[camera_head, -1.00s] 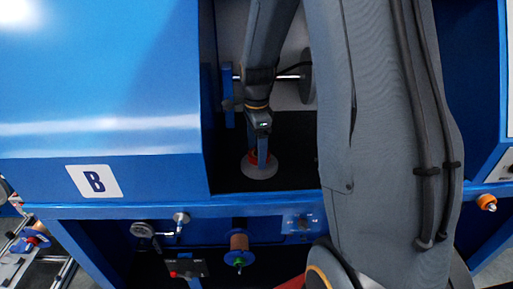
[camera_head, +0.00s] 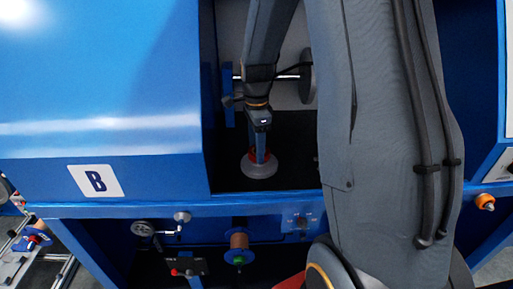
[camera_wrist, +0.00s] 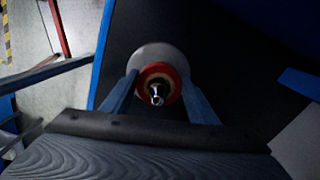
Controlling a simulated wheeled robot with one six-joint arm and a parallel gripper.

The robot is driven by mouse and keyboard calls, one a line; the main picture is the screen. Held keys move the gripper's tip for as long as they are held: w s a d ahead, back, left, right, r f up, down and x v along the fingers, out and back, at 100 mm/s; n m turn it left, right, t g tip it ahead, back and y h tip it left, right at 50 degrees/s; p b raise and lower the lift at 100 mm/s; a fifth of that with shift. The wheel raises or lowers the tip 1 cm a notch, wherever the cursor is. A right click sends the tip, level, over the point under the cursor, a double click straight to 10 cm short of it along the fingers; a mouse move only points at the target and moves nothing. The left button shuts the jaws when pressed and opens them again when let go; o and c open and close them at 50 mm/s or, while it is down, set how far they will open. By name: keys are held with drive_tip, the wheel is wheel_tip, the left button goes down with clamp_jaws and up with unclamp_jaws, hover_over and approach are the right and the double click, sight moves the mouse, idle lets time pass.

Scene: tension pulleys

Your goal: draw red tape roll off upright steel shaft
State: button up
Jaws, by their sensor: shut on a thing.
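The red tape roll (camera_wrist: 174,77) is between the two blue fingers of my gripper (camera_wrist: 158,97) in the wrist view, and my gripper is shut on it. The bright tip of the steel shaft (camera_wrist: 157,98) shows in the middle of the roll's bore, so the roll is still around the shaft. A pale round flange (camera_wrist: 152,52) lies behind the roll. In the head view my gripper (camera_head: 260,155) points down into the dark recess, the red roll (camera_head: 250,154) partly hidden by the fingers, just above the pale disc (camera_head: 260,171). Any gap between roll and disc is unclear.
A blue cabinet panel marked B (camera_head: 95,181) stands left of the recess. A horizontal rod (camera_head: 288,76) with a grey disc (camera_head: 308,75) crosses behind my arm. A blue front rail (camera_head: 150,209) and a copper-coloured spool (camera_head: 239,241) are below.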

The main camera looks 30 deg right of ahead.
drive_tip(key=shift+r+p, duration=1.05)
drive_tip(key=shift+r, duration=0.2)
idle(0.4)
drive_tip(key=shift+s, duration=0.1)
idle(0.5)
drive_tip(key=shift+r+p, duration=0.2)
drive_tip(key=shift+p, duration=0.2)
